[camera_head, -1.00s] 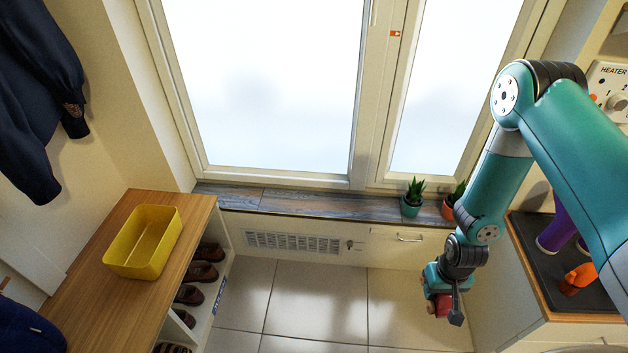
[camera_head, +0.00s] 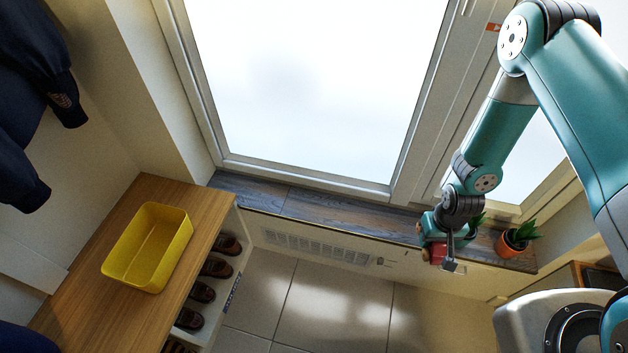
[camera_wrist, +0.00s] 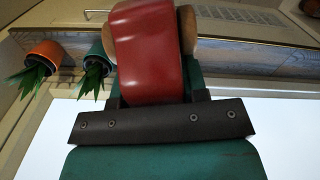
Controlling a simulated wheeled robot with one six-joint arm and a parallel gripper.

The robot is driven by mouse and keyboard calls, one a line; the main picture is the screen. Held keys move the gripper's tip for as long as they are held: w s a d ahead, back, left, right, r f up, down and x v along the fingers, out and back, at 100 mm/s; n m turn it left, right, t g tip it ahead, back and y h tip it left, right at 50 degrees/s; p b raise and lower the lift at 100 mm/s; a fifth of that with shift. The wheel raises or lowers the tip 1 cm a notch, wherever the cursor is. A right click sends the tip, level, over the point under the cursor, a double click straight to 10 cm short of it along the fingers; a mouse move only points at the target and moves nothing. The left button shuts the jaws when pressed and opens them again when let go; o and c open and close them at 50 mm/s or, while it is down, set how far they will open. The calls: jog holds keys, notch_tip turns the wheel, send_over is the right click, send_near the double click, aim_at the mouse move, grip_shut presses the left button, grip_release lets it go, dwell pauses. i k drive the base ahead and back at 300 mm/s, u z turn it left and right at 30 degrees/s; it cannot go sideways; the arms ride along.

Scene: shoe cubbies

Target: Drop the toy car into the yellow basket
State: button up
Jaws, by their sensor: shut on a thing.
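My gripper (camera_head: 443,250) is shut on the red toy car (camera_head: 437,252) and holds it in the air in front of the window sill, at the right of the head view. In the wrist view the red car body (camera_wrist: 147,45) fills the upper middle, with tan wheels at its sides. The yellow basket (camera_head: 181,262) stands on the wooden bench top at the left of the head view, well apart from my gripper. The basket looks empty.
The wooden bench top (camera_head: 87,290) has shoe cubbies with brown shoes (camera_head: 217,267) below. A potted plant (camera_head: 513,243) stands on the sill (camera_head: 330,212); another plant is partly hidden behind my gripper. Dark jackets (camera_head: 35,80) hang at the left. The floor between is clear.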

aim_at(160, 253)
jog(key=u, duration=0.95)
jog(key=i, duration=0.9)
jog(key=u, duration=0.95)
